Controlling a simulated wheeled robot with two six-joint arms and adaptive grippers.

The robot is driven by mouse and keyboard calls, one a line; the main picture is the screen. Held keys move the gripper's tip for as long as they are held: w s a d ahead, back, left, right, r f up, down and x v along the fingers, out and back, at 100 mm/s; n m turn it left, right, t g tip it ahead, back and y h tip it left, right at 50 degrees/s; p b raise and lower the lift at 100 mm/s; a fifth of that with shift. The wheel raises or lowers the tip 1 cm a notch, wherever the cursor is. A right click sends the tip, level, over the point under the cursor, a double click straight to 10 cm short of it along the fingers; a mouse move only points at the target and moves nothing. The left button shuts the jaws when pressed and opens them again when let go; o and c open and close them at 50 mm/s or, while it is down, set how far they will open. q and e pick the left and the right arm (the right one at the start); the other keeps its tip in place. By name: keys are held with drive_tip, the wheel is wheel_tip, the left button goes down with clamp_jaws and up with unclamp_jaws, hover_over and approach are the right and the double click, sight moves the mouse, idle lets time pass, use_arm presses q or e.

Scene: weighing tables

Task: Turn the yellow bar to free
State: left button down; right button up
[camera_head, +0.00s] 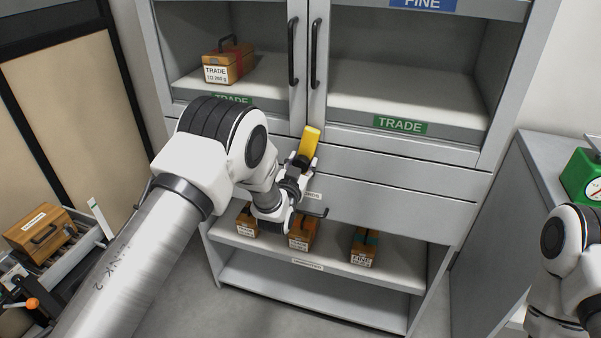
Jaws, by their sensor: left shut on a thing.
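The yellow bar (310,141) is at the front of the grey cabinet (400,171), just below the two black door handles. It stands nearly upright, with its top tilted a little to the right. My left gripper (303,163) is shut on the lower part of the yellow bar. The fingers hide the bar's lower end. My right arm shows at the right edge, but its gripper is out of view.
A wooden TRADE box (229,62) stands behind the left glass door. Wooden boxes, one a FINE box (363,248), stand on the open lower shelf (335,254). A green scale (580,177) stands on the right-hand table. Another wooden box (40,233) is at the left.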

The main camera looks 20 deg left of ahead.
use_arm(q)
drive_tip(key=shift+f+m+b, duration=0.1)
drive_tip(key=shift+m+b, duration=0.6)
drive_tip(key=shift+m, duration=0.4)
drive_tip(key=shift+m+b, duration=0.95)
drive_tip(key=shift+m, duration=0.55)
drive_tip(key=shift+m+b, duration=0.35)
drive_tip(key=shift+m, duration=0.15)
drive_tip(key=shift+m+h+b, duration=0.3)
drive_tip(key=shift+m+b, duration=1.35)
drive_tip(key=shift+m, duration=1.65)
drive_tip(key=shift+r, duration=0.2)
drive_tip(key=c, duration=0.5)
unclamp_jaws()
drive_tip(key=shift+c, duration=0.2)
drive_tip(key=shift+f, duration=0.1)
drive_tip(key=s, duration=1.2)
drive_tip(key=shift+a+f, duration=0.2)
